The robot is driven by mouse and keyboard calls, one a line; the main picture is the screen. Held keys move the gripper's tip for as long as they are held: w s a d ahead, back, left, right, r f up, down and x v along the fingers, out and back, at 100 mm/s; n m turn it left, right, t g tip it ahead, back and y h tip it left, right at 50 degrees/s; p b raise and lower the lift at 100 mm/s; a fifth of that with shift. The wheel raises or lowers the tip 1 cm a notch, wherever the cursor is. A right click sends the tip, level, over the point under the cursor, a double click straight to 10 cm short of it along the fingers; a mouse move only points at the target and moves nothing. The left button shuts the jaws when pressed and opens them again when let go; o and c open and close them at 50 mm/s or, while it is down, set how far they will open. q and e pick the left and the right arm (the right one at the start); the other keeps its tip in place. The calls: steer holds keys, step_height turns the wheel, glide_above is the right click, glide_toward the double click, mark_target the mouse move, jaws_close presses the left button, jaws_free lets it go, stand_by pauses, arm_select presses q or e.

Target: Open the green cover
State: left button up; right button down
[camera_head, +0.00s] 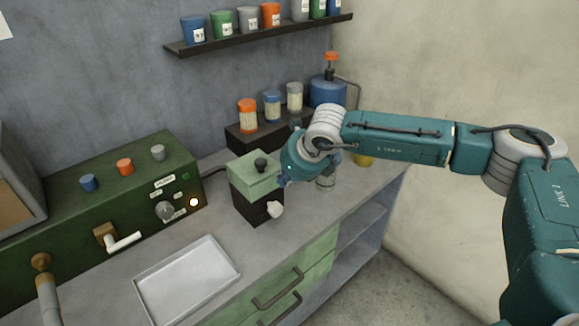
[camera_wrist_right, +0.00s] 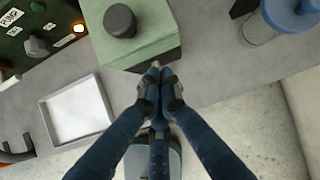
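The green cover (camera_head: 252,180) is a light green lid with a black knob (camera_head: 261,164) on top. It sits closed on a dark box (camera_head: 248,208) that has a white knob (camera_head: 275,209) on its front. In the right wrist view the cover (camera_wrist_right: 164,29) fills the top middle, with its knob (camera_wrist_right: 120,20) to the left. My right gripper (camera_head: 284,181) is at the right side of the cover in the head view. My left gripper is not in view.
A green control panel (camera_head: 110,205) with knobs and a lit lamp stands left of the box. A white tray (camera_head: 187,280) lies in front on the grey counter. Small jars on a dark stand (camera_head: 262,139) and a blue bottle (camera_head: 327,93) stand behind. A shelf of cans (camera_head: 262,34) hangs above.

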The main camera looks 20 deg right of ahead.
mark_target(268, 172)
steer(key=w+p, duration=0.1)
steer(key=w+a+p, duration=0.1)
steer(key=shift+w+a+r, duration=0.1)
steer(key=shift+w+r, duration=0.05)
steer(key=shift+w, duration=0.2)
steer(key=shift+w+a+r+p, duration=0.3)
steer(key=shift+r+p, duration=0.15)
steer(key=shift+w+r, duration=0.1)
steer(key=shift+r, duration=0.15)
steer(key=shift+a+r+g, duration=0.15)
steer(key=shift+g, duration=0.15)
steer(key=shift+w, duration=0.25)
